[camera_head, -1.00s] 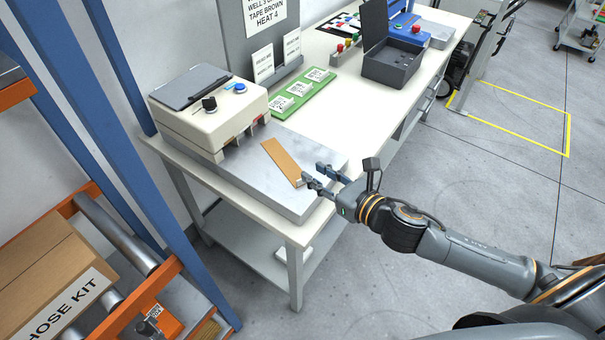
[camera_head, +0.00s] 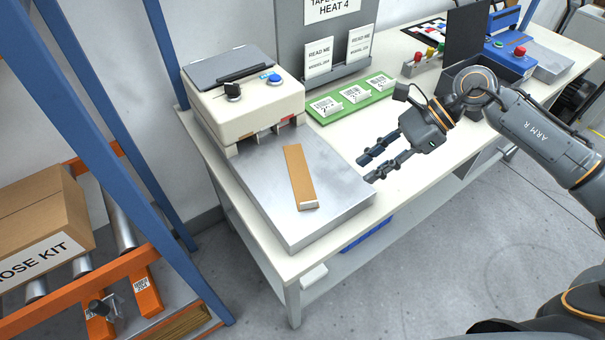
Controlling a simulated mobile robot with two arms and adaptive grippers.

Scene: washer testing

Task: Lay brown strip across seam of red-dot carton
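A flat brown strip (camera_head: 299,178) with a pale tab at its near end lies on a grey metal plate (camera_head: 252,196) in the head view. My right gripper (camera_head: 366,168) is open and empty, to the right of the strip and apart from it, by the plate's right edge. A brown carton labelled "HOSE KIT" (camera_head: 40,212) sits on the roller rack at the left; no red dot shows on its visible faces. My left gripper is not in view.
A cream machine (camera_head: 245,108) with a black knob and blue button stands behind the plate. A green board with white cards (camera_head: 350,97) and a dark open box (camera_head: 484,72) are farther along the bench. Blue rack posts (camera_head: 110,110) stand between carton and bench.

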